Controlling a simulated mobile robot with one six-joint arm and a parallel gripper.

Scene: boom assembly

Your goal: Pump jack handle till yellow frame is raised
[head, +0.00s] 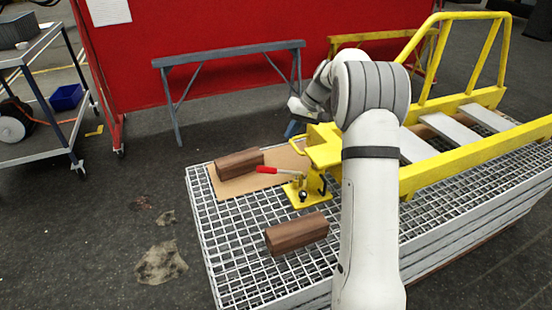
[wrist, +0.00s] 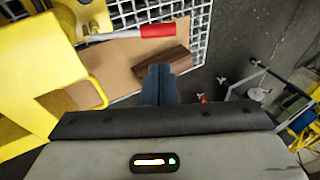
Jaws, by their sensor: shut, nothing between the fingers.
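The yellow frame (head: 470,150) lies along the stack of gratings, its near end over the jack. The small yellow jack (head: 308,192) stands on the grating under that end. Its handle (head: 268,170), with a red grip, points left and looks close to level. In the wrist view the red grip (wrist: 158,30) lies beyond my fingertips, and the yellow frame (wrist: 40,70) fills the left side. My gripper (wrist: 160,72) is shut and empty, its tips apart from the handle. My arm hides part of the frame in the head view.
A wooden block (head: 239,163) lies on a cardboard sheet (head: 222,187) left of the handle. Another block (head: 297,234) lies on the grating (head: 235,265) in front of the jack. A grey sawhorse (head: 228,56) stands behind. A cart (head: 35,70) stands at the left.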

